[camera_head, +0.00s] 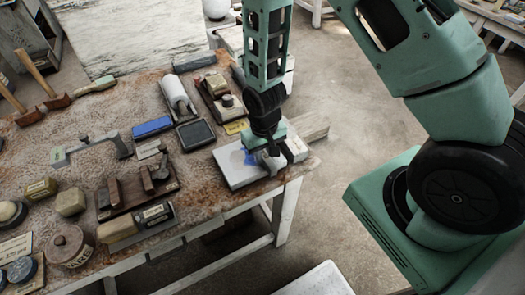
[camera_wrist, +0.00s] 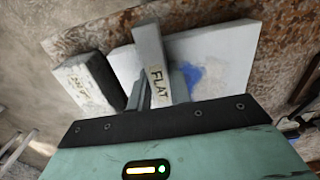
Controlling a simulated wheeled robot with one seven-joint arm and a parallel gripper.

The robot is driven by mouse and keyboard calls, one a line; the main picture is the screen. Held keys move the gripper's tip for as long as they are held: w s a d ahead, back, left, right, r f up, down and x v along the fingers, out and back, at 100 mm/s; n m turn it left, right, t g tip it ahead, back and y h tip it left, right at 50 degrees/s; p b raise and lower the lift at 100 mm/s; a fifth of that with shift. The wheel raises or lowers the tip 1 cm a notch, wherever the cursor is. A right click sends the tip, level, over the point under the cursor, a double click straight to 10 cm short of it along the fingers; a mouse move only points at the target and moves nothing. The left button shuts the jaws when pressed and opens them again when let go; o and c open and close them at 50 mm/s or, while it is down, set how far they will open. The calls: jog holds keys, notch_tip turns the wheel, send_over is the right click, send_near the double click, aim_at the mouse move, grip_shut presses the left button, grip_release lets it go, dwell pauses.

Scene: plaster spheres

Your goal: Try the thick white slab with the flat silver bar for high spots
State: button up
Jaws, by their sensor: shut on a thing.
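The thick white slab (camera_head: 238,176) lies at the near right corner of the bench, with a blue patch on its top. It also shows in the wrist view (camera_wrist: 221,52), the blue patch right of the bar. My gripper (camera_head: 268,153) is over the slab's right part. In the wrist view my gripper (camera_wrist: 158,92) is shut on the flat silver bar (camera_wrist: 147,42), which has a "FLAT" label and reaches across the slab. I cannot tell whether the bar touches the slab. In the head view my gripper mostly hides the bar.
A pale block (camera_head: 296,149) stands right of my gripper by the bench edge; it shows in the wrist view (camera_wrist: 84,84). A dark tray (camera_head: 196,134), a blue box (camera_head: 152,127) and several tools lie left on the bench (camera_head: 85,165).

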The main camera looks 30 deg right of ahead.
jog(key=shift+w, duration=2.2)
jog(key=shift+s, duration=2.2)
jog(key=shift+w+r+p, duration=0.65)
jog(key=shift+w+r, duration=0.1)
jog(key=shift+w, duration=0.35)
jog(key=shift+w+f, duration=0.15)
jog(key=shift+w, duration=1.3)
